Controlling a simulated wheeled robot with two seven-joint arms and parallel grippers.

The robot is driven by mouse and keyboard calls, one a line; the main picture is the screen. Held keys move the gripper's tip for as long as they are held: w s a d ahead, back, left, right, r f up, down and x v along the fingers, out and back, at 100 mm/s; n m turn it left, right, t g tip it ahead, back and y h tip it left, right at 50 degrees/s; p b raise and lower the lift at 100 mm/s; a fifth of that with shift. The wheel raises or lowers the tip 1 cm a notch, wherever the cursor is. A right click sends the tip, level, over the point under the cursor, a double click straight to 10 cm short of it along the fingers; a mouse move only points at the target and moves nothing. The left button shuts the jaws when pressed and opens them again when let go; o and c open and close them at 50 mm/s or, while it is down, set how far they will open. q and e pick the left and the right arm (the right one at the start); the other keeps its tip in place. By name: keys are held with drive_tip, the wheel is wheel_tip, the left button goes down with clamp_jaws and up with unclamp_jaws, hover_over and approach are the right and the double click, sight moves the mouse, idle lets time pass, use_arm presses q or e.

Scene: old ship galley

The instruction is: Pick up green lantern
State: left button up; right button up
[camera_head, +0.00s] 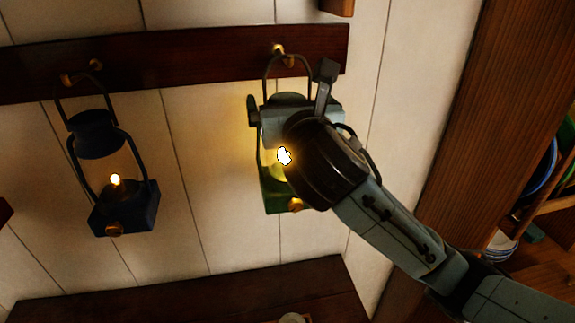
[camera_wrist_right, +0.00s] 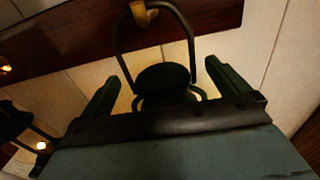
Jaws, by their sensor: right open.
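The green lantern (camera_head: 272,196) hangs by its wire handle from a brass hook on the dark wooden rail, its flame lit. My right gripper (camera_head: 290,98) is in front of it and hides much of its middle and top. In the right wrist view, the lantern's dark round cap (camera_wrist_right: 163,80) and handle stand between the two open fingers of my right gripper (camera_wrist_right: 160,82), with a gap on each side. The lower lantern is hidden there by the gripper body. My left gripper is in neither view.
A blue lit lantern (camera_head: 124,205) hangs from the same rail (camera_head: 180,57) to the left. A dark wooden surface (camera_head: 200,300) lies below. A wooden post (camera_head: 480,130) and shelves with dishes (camera_head: 500,245) stand at the right. White plank wall is behind.

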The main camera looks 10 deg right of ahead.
sight(286, 93)
drive_tip(key=w, duration=0.3)
drive_tip(key=shift+w+r+p, duration=0.1)
drive_tip(key=shift+w+p, duration=0.15)
drive_tip(key=shift+p, duration=0.05)
drive_tip(key=c, duration=2.1)
drive_tip(key=shift+d+r, duration=0.1)
drive_tip(key=shift+r, duration=0.05)
